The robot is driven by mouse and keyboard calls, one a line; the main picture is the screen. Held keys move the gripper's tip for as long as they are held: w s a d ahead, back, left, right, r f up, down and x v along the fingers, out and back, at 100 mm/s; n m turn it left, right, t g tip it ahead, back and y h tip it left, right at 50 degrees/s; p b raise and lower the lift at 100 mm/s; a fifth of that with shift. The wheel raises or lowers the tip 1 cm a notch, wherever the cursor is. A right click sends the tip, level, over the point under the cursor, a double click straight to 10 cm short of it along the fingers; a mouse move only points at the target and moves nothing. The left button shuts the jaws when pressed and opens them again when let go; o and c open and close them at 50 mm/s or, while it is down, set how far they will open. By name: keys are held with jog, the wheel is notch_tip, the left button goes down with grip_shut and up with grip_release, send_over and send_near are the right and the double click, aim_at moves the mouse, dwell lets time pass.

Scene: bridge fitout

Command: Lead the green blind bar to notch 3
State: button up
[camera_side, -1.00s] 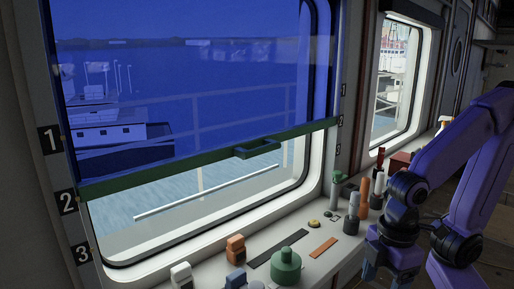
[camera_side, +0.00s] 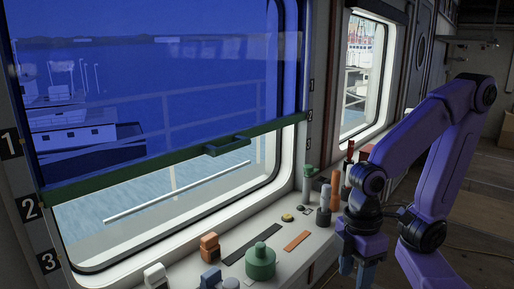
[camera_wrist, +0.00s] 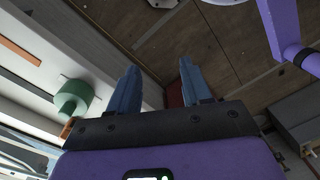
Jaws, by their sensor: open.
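The green blind bar (camera_side: 120,177) runs along the lower edge of the dark blue blind (camera_side: 150,70), across the window. Its left end is beside the plate marked 2 (camera_side: 29,209), and its right end is level with the right-hand 2. A green loop handle (camera_side: 226,146) sticks out from the bar right of its middle. The plate marked 3 (camera_side: 48,261) is lower on the left frame. My gripper (camera_side: 357,267) hangs right of the sill, well away from the handle. In the wrist view my gripper (camera_wrist: 157,68) is open and empty; the bar is not recognisable there.
The sill below the window holds a green knobbed pot (camera_side: 260,262), an orange block (camera_side: 209,247), a dark strip (camera_side: 251,239), an orange strip (camera_side: 297,240) and several upright bottles and tools near its right end. The space before the window above the sill is clear.

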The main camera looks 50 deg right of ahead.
jog(key=w+a+r+m+g+y, duration=0.3)
jog(key=w+m+g+y, duration=0.15)
jog(key=m+y, duration=0.3)
jog(key=m+t+y, duration=0.6)
jog(key=m+t, duration=0.6)
jog(key=t, duration=0.7)
send_near(238, 147)
jog(key=x, duration=1.1)
jog(key=shift+w+a, duration=0.25)
jog(key=shift+w, duration=0.05)
